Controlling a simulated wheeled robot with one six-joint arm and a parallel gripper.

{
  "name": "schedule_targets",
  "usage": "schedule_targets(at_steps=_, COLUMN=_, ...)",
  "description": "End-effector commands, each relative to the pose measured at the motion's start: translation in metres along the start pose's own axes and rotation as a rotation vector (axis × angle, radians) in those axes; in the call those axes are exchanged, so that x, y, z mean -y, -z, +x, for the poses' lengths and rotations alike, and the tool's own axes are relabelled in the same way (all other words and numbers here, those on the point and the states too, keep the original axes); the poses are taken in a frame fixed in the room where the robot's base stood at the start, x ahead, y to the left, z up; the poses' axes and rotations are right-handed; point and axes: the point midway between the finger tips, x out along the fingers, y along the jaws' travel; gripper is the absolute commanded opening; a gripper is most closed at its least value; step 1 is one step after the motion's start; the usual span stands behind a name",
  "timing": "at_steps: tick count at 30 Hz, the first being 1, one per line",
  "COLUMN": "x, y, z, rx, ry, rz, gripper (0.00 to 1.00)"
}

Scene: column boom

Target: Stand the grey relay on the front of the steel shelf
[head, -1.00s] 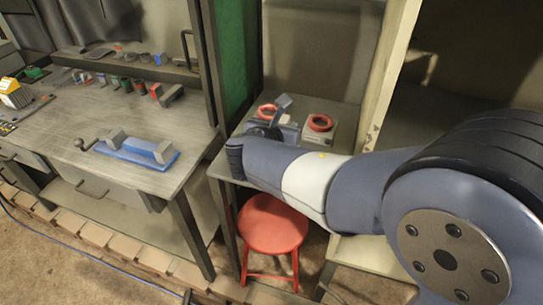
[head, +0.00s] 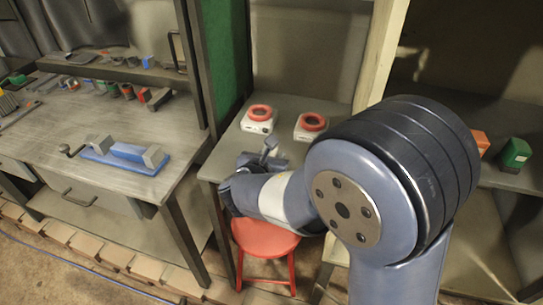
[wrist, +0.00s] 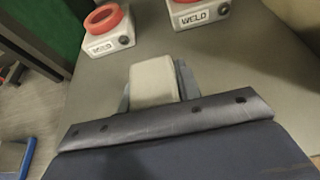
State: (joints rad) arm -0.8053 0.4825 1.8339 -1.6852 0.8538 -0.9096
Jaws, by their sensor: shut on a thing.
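My gripper (head: 262,160) is shut on the grey relay (wrist: 153,82), a pale grey block held between the jaws in the wrist view. In the head view the relay (head: 269,145) is small, tilted and partly hidden by my gripper. They are over the grey table with two red-ringed white boxes, near its front; I cannot tell the height. A grey shelf (head: 425,92) in the cream-framed unit at the right appears to be the steel shelf. My arm hides much of its front.
White boxes with red rings (head: 258,119) (head: 311,126) stand on the grey table. A green block (head: 515,153) and an orange block (head: 480,142) sit on the right shelf. A cream post (head: 383,50) stands between table and shelf. A red stool (head: 264,238) is below.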

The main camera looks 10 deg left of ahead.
Motion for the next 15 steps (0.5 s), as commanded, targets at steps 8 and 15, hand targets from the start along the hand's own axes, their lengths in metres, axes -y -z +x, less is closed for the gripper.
schedule_targets(at_steps=8, x=-0.0001, y=0.0026, z=0.0011, rx=0.0, ry=0.0, rz=0.0, gripper=0.4)
schedule_targets(at_steps=15, x=-0.0001, y=0.0026, z=0.0011, rx=0.0, ry=0.0, rz=0.0, gripper=0.54)
